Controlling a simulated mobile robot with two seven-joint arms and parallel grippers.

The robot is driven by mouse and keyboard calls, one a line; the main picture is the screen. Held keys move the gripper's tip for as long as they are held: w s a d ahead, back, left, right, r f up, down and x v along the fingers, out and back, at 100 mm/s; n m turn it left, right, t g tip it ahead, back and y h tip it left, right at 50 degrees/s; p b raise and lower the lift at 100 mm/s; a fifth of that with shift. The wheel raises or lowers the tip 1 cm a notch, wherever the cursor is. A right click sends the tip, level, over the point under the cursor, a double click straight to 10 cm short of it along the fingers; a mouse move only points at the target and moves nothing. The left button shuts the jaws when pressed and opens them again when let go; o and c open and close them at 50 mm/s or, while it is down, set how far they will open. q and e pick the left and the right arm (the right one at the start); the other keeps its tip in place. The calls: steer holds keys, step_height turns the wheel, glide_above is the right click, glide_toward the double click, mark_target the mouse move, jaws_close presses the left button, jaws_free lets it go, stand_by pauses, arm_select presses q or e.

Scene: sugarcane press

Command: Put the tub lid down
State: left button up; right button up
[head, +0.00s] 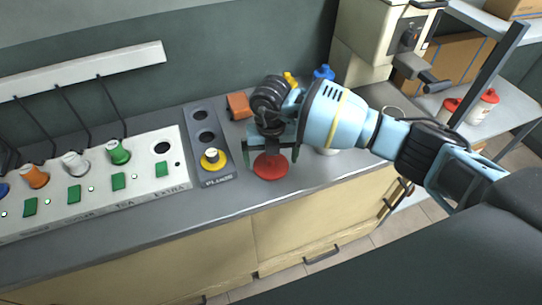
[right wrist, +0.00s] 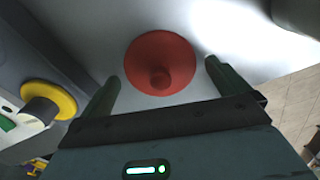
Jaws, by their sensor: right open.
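The tub lid, a red disc with a round knob, lies on the grey counter (head: 330,178) in the head view (head: 270,168). It also shows in the right wrist view (right wrist: 158,62), knob toward the camera. My right gripper (head: 271,155) is over the lid with its fingers pointing down. In the right wrist view its two fingers (right wrist: 160,82) are wide apart, one on each side of the knob, and nothing is held between them. My left gripper is not in view.
A grey plug rack (head: 222,178) with a yellow plug (head: 212,160) stands left of the lid, beside a white socket panel (head: 100,185). An orange-brown block (head: 239,106) and a blue-topped bottle (head: 324,72) are behind. A cream machine (head: 370,40) stands at the back right.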

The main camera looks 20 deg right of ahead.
step_height(320, 180, up, 12)
steer(key=shift+p, duration=0.3)
stand_by(0.4)
